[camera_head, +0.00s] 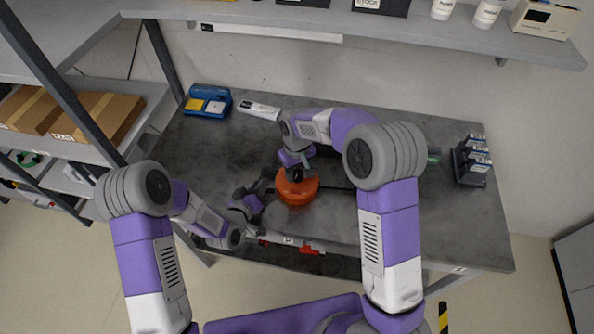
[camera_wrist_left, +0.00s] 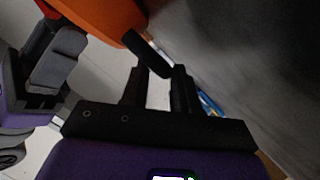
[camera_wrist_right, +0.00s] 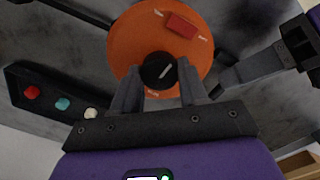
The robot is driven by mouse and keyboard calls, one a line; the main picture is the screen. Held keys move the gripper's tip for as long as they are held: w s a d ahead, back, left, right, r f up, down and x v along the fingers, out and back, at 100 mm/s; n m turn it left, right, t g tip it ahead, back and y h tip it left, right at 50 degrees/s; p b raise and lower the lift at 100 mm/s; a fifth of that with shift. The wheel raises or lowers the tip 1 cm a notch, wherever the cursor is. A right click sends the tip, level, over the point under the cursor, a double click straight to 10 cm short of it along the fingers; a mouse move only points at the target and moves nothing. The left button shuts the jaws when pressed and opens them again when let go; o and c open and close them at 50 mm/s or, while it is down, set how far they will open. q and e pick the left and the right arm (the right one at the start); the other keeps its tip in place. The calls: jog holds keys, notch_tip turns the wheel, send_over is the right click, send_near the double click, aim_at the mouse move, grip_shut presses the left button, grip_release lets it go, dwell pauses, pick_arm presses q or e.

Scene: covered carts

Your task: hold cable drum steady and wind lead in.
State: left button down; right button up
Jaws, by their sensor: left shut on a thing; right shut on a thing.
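The orange cable drum (camera_head: 298,190) stands on the grey table. Its round orange face (camera_wrist_right: 120,45) fills the upper middle of the right wrist view, with a red patch and a black central knob (camera_wrist_right: 157,70). My right gripper (camera_head: 297,170) is above the drum, its fingers shut on the knob. My left gripper (camera_head: 264,188) is at the drum's left side. In the left wrist view its fingers (camera_wrist_left: 160,72) are shut on a short black handle (camera_wrist_left: 148,52) standing out from the orange body. A dark strip (camera_head: 338,187), perhaps the lead, runs right from the drum.
A blue bin (camera_head: 207,101) and a white device (camera_head: 259,110) lie at the table's back left. A dark rack (camera_head: 471,162) stands at the right end. A shelf (camera_head: 380,25) overhangs the back. Cardboard boxes (camera_head: 105,117) sit on the left shelving. The table's front right is clear.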

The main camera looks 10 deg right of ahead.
pick_arm(q)
jog(key=shift+s+f, duration=0.1)
jog(key=shift+f, duration=0.05)
pick_arm(e)
jog(key=m, duration=1.2)
jog(key=shift+m, duration=0.3)
jog(key=m, duration=0.4)
jog(key=shift+m, duration=0.3)
jog(key=m, duration=0.4)
jog(key=shift+m, duration=0.3)
jog(key=m, duration=0.4)
pick_arm(q)
jog(key=shift+s+d, duration=0.1)
pick_arm(e)
jog(key=m, duration=0.5)
jog(key=shift+m, duration=1.8)
